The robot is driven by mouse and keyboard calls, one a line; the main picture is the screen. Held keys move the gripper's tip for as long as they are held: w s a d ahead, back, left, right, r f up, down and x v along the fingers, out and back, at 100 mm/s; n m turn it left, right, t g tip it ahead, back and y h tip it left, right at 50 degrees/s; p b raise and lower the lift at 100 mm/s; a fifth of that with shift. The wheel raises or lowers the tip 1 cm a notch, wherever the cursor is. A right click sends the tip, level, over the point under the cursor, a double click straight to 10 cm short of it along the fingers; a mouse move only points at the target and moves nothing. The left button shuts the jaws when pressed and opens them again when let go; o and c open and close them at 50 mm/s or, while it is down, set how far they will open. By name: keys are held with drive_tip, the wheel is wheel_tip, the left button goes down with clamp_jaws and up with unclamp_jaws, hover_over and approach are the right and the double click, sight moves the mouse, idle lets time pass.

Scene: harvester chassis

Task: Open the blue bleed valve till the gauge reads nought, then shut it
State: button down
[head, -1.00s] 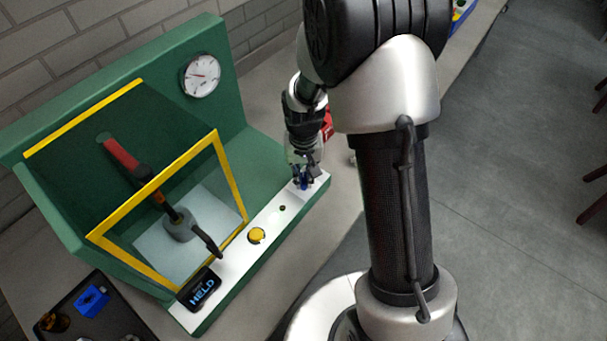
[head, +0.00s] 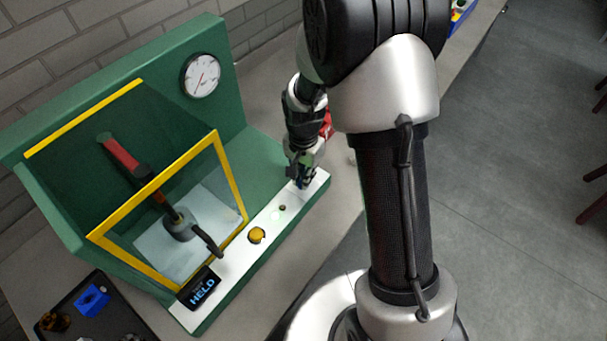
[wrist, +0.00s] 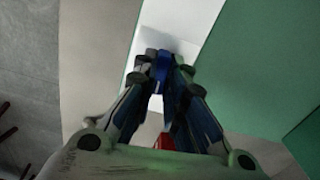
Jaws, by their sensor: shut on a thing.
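The blue bleed valve (head: 302,184) sits at the far right end of the white panel strip on the green chassis, mostly hidden by my gripper (head: 303,178) in the head view. In the wrist view the blue valve (wrist: 161,70) shows between the fingertips of my gripper (wrist: 163,80), which is shut on it. The round white gauge (head: 201,75) is on the green back wall. Its thin needle lies diagonally, with an end toward the lower left; the numbers are too small to read.
A yellow-framed clear guard (head: 165,187) stands left over a red-handled part. A yellow button (head: 257,235) and a display reading HELD (head: 203,288) are on the strip. A dark tray (head: 75,318) with a blue piece lies at lower left. A red object (head: 327,122) is behind my gripper.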

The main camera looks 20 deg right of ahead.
idle(0.4)
drive_tip(key=c, duration=1.6)
unclamp_jaws()
drive_tip(key=shift+c, duration=0.2)
wheel_tip(320, 180, up, 12)
drive_tip(key=s+r+n+t+b, duration=0.2)
drive_tip(key=s+r+n, duration=0.2)
drive_tip(key=s+r, duration=0.45)
drive_tip(key=s+n+t+b, duration=0.2)
drive_tip(key=s+n, duration=0.3)
drive_tip(key=s, duration=0.8)
drive_tip(key=shift+r+n+t+b, duration=0.3)
drive_tip(key=shift+r+b, duration=0.1)
